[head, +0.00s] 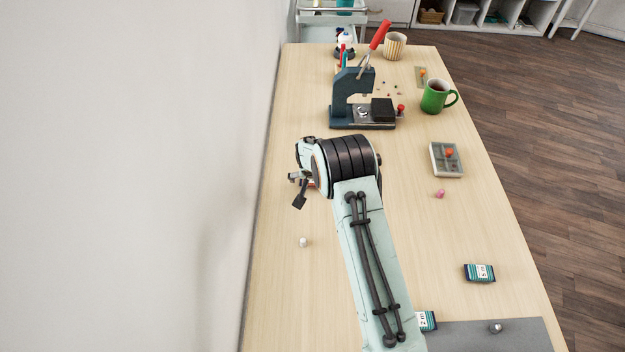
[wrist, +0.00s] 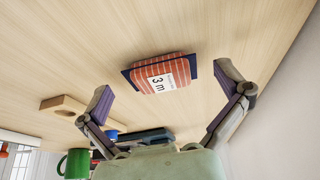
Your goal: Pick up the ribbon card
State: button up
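A ribbon card (wrist: 160,76) with orange-red striped ribbon, a dark blue backing and a white "3 m" label lies on the table in the wrist view. My gripper (wrist: 166,84) is open, its two purple-padded fingers spread to either side of this card and apart from it. In the head view my wrist mostly hides that spot. Two teal-striped ribbon cards are in the head view: one at the right (head: 480,273), and one at the front (head: 427,320), partly hidden by my arm.
A dark press (head: 352,100) with a red handle stands beyond my gripper. A green mug (head: 436,96), a striped cup (head: 395,46) and a small box (head: 446,160) stand on the table (head: 400,220). A grey mat (head: 500,338) lies in front. A wall runs along the left.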

aim_at(312, 182)
jog(key=c, duration=0.8)
jog(key=shift+c, duration=0.2)
jog(key=shift+s+f, duration=0.1)
jog(key=shift+r, duration=0.3)
jog(key=shift+c, duration=1)
notch_tip(312, 182, up, 3)
jog(key=shift+f, duration=0.2)
jog(key=s+d+r, duration=0.1)
jog(key=s+r, duration=0.2)
jog(key=s, duration=0.1)
jog(key=s+r, duration=0.3)
jog(key=s, duration=0.2)
jog(key=s+d+r, duration=0.1)
jog(key=s+r, duration=0.3)
jog(key=shift+s+d, duration=0.3)
jog(key=shift+d, duration=0.05)
